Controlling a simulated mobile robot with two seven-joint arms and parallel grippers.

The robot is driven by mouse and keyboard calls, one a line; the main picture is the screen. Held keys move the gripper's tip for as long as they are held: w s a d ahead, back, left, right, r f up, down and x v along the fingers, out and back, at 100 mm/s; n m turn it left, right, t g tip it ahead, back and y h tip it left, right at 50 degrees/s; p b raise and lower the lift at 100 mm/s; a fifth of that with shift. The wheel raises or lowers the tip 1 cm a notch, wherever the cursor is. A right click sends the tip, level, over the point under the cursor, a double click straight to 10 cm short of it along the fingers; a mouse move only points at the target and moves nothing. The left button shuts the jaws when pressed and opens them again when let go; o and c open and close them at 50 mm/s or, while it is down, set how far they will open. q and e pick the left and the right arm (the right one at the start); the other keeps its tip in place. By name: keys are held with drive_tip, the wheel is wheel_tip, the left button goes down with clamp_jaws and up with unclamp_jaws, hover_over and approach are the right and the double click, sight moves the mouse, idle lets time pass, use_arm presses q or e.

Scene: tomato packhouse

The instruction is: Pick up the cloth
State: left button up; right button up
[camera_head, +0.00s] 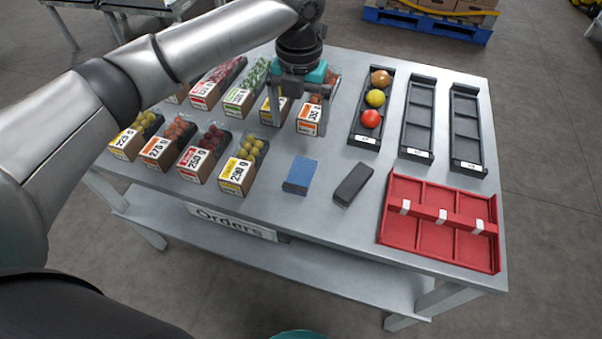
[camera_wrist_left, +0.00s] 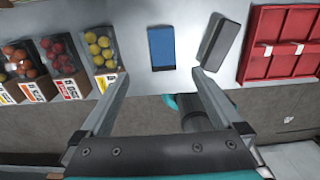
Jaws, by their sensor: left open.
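The cloth (camera_head: 300,175) looks like a flat, folded blue rectangle. It lies on the grey table near its front edge, and it shows in the left wrist view (camera_wrist_left: 161,48) at the upper middle. My left gripper (camera_head: 300,130) points down above the table, behind the cloth and over the punnet rows. It is open and empty, its two fingers apart. In the left wrist view the fingertips (camera_wrist_left: 160,72) frame the cloth from a distance, without touching it. My right gripper is not in view.
A dark grey block (camera_head: 353,185) lies close to the right of the cloth. A red divided tray (camera_head: 385,225) stands further right, with black trays (camera_head: 417,120) behind. Labelled tomato punnets (camera_head: 238,175) stand left of the cloth. Bare tabletop surrounds the cloth.

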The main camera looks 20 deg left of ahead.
use_arm(q)
drive_tip(key=b, duration=0.2)
hover_over(301, 172)
drive_tip(key=f, duration=0.9)
drive_tip(key=shift+w+a+f, duration=0.15)
drive_tip(key=shift+w, duration=0.2)
drive_tip(key=f, duration=0.1)
drive_tip(key=f+b, duration=0.1)
drive_tip(key=f, duration=0.3)
drive_tip(key=shift+s+f+b, duration=0.15)
drive_tip(key=shift+s+b, duration=0.15)
drive_tip(key=shift+s, duration=0.05)
drive_tip(key=c, duration=1.3)
drive_tip(key=shift+r, duration=0.25)
